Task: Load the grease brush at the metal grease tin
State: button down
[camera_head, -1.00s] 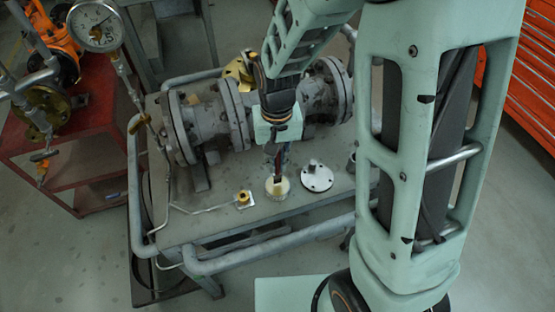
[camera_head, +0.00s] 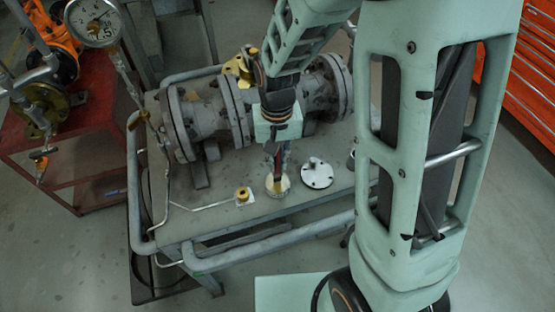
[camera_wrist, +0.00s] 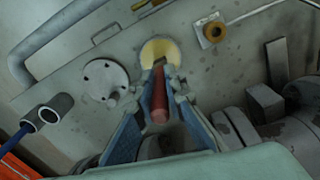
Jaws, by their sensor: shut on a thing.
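The grease tin (camera_head: 285,188) is a small round tin with pale yellow grease, on the bench top near its front edge. It also shows in the wrist view (camera_wrist: 153,45). My gripper (camera_head: 277,166) points down over the tin. In the wrist view its blue fingers (camera_wrist: 160,93) are shut on the grease brush (camera_wrist: 159,105), which has a red handle. The brush's far end reaches over the yellow grease, at or in the tin. I cannot tell how deep the tip is.
A white flanged disc (camera_head: 317,175) lies right of the tin. A brass fitting on a pale plate (camera_head: 243,195) lies to the left. The grey valve body (camera_head: 213,112) stands behind. A pipe rail (camera_head: 270,240) runs along the bench front.

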jog(key=shift+f+b, duration=0.4)
jog(key=shift+f, duration=0.1)
dwell(1.2)
jog(key=shift+r+p, duration=2.75)
jog(key=shift+r, duration=0.85)
jog(key=shift+d, duration=0.1)
